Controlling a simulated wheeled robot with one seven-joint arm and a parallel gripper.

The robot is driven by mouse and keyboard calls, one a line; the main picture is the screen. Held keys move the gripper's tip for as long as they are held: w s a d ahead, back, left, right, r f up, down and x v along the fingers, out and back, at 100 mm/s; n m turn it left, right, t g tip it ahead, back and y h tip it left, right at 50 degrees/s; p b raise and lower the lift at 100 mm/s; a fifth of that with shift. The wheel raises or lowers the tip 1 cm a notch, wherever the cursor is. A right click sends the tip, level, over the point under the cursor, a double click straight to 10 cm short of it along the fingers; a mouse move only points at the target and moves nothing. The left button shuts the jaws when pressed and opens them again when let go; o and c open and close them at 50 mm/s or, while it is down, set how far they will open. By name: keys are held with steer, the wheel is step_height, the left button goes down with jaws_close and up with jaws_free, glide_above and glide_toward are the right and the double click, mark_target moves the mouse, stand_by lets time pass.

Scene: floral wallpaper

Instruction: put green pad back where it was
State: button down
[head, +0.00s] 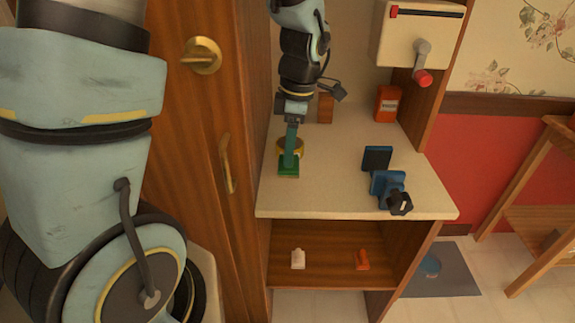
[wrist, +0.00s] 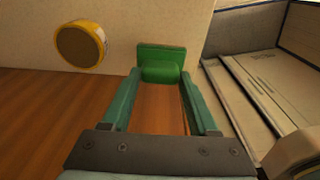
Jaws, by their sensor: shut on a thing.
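The green pad (head: 289,170) is at the lower end of my gripper (head: 290,155), over the left part of the pale cabinet top. In the wrist view, the green pad (wrist: 160,52) has a flat upright plate and a rounded knob. My gripper (wrist: 161,76) has green fingers, and they are shut on the knob between their tips. I cannot tell whether the pad touches the cabinet top.
A yellow-rimmed round thing (head: 298,143) is close behind my fingers, also in the wrist view (wrist: 80,44). Blue things (head: 388,184) stand to the right, an orange box (head: 387,103) behind. A wooden door (head: 190,130) borders the left. The front middle of the top is clear.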

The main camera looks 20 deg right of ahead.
mark_target(295, 163)
steer(key=shift+f+p, duration=0.5)
steer(key=shift+f, duration=2.25)
steer(key=shift+c, duration=0.8)
jaws_free()
step_height(295, 163, up, 12)
steer(key=d+b, duration=0.1)
steer(key=b, duration=0.1)
steer(key=shift+s+d, duration=0.2)
steer(key=shift+s, duration=0.1)
